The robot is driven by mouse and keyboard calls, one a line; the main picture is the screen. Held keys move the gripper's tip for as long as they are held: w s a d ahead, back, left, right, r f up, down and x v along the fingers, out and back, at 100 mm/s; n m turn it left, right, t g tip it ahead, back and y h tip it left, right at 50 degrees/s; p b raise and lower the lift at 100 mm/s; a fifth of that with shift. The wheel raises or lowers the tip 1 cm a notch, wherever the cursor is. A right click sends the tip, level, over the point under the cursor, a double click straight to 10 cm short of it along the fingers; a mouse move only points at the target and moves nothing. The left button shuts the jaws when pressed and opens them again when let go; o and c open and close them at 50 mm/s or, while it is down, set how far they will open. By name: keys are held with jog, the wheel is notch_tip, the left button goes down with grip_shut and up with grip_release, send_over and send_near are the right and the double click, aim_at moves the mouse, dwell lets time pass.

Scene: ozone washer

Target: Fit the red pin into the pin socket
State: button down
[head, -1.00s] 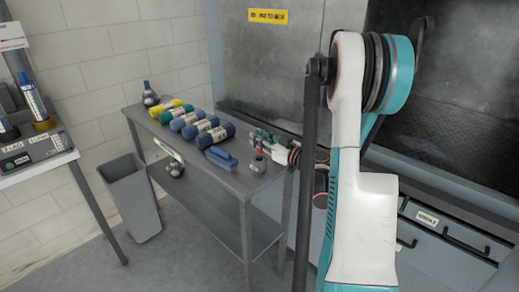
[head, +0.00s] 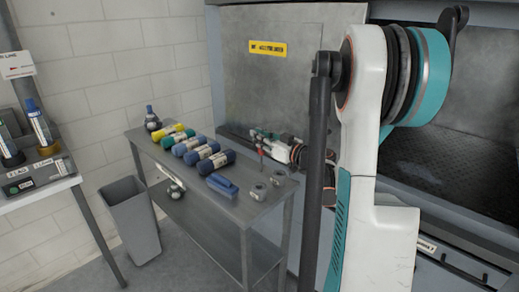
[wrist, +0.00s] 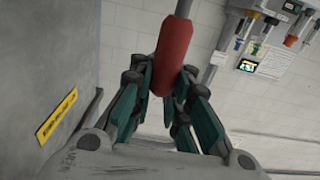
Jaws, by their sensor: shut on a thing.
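My gripper (head: 260,138) is shut on the red pin (head: 261,153) above the right end of the grey metal table. In the wrist view, the red grip of the pin (wrist: 175,55) sits between the teal fingers, with a grey metal shaft running out at the top edge. In the head view, the pin hangs roughly upright and its lower end is small. Two small grey round-holed pieces stand on the table, a front one (head: 257,190) and a back right one (head: 278,178). I cannot tell which is the pin socket. The pin appears apart from both.
The steel washer (head: 280,85) stands behind.

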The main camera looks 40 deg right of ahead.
notch_tip(320, 180, up, 8)
jog(key=shift+r+p, duration=0.1)
jog(key=shift+p, duration=1)
notch_tip(320, 180, up, 9)
jog(key=p, duration=0.6)
jog(key=shift+w+f, duration=0.1)
jog(key=shift+f, duration=0.1)
